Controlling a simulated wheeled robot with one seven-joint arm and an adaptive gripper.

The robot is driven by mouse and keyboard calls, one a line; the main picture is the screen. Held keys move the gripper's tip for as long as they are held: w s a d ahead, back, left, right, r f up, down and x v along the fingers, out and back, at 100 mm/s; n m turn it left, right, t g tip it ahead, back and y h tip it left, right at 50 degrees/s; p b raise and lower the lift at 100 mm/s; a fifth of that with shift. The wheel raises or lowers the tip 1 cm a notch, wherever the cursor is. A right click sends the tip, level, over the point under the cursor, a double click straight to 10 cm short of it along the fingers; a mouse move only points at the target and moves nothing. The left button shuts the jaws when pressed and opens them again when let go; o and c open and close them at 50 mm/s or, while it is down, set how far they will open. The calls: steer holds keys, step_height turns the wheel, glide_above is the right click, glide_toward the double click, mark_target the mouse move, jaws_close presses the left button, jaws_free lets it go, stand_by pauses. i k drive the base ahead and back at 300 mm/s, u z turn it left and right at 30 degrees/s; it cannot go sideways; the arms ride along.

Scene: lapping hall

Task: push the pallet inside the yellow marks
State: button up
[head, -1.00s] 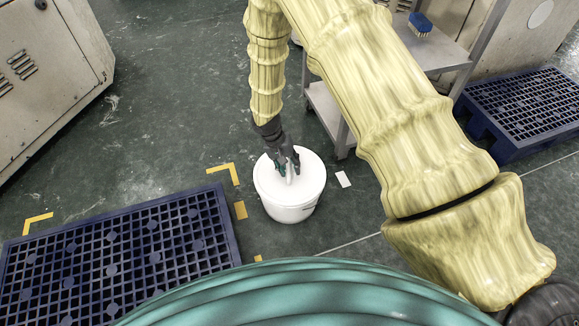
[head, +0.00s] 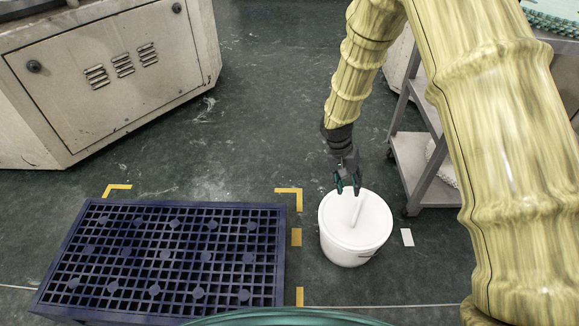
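The dark blue grid pallet (head: 283,250) lies on the floor at the left of the head view, its near edge partly hidden by my body. Yellow floor marks show at its far left (head: 117,187) and far right (head: 289,191) corners, with dashes (head: 296,237) along its right side. The pallet's far left corner appears a little left of the far left mark. A narrow strip of floor shows between its right edge and the right dashes. My gripper (head: 348,189) hangs over the far rim of a white bucket, fingers apart, with nothing seen between them.
The lidded white bucket (head: 343,248) stands right of the dashes, a pale bar on its lid. A white floor patch (head: 407,237) lies beside it. A grey cart (head: 423,172) stands at right, a beige cabinet (head: 110,85) at far left. Floor beyond the pallet is clear.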

mark_target(121, 262)
steer(key=u, duration=1.2)
